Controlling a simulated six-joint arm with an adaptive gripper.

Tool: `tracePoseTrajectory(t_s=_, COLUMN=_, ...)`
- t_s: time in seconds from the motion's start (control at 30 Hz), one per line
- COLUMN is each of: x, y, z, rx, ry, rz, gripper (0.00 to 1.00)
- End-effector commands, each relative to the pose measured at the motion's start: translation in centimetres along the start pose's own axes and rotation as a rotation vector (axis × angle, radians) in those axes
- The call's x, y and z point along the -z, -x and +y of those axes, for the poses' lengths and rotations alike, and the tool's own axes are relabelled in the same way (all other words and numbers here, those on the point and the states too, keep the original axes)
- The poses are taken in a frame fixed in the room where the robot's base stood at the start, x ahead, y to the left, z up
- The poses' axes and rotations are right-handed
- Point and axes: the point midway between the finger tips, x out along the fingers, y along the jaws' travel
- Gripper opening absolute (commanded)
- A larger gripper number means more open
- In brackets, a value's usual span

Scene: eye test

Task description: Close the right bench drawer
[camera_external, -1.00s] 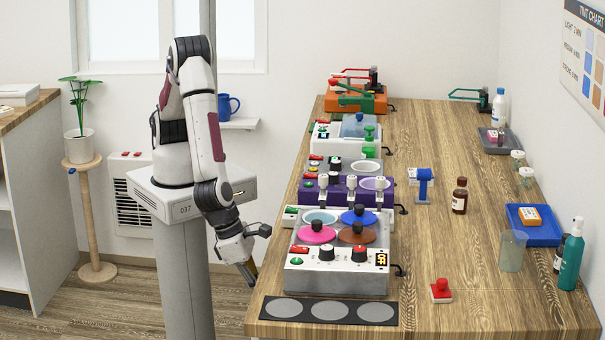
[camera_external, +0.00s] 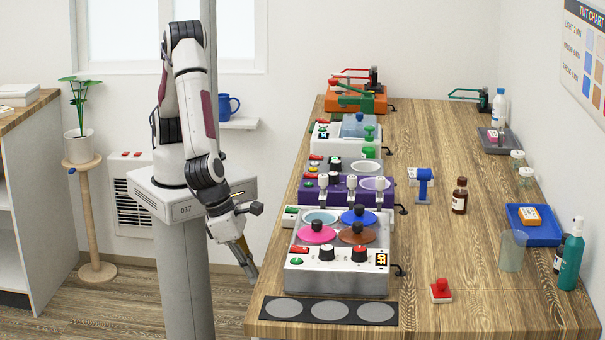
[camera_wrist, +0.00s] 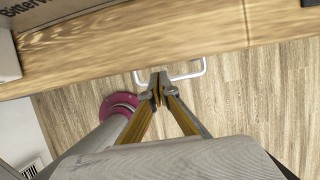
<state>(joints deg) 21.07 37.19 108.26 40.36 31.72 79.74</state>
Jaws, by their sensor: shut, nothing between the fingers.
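In the wrist view a pale metal bar handle (camera_wrist: 187,76) sticks out from the wooden front edge of the bench (camera_wrist: 90,62). My gripper (camera_wrist: 157,86) is shut and empty, its fingertips together beside the left part of the handle. Whether they touch it I cannot tell. A thin seam runs across the wood to the right of the handle. In the external view my gripper (camera_external: 252,272) points down just left of the bench's left edge. The drawer fronts are hidden there, and I cannot tell how far the drawer stands out.
The wooden benchtop (camera_external: 450,240) carries a grey device with coloured lids (camera_external: 336,279) near my gripper and a dark mat with grey discs (camera_external: 330,310). Several machines line the left edge behind.

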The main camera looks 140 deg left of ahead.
Motion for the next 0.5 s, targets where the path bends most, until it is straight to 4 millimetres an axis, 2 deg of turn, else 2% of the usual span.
tracePoseTrajectory(t_s=0.2, x=0.3, y=2.6, z=-0.1, rx=0.002, ry=-0.001, rz=0.002, gripper=0.0)
tracePoseTrajectory(t_s=0.5, x=0.4, y=4.2, z=0.0, rx=0.0, ry=-0.002, rz=0.004, gripper=0.0)
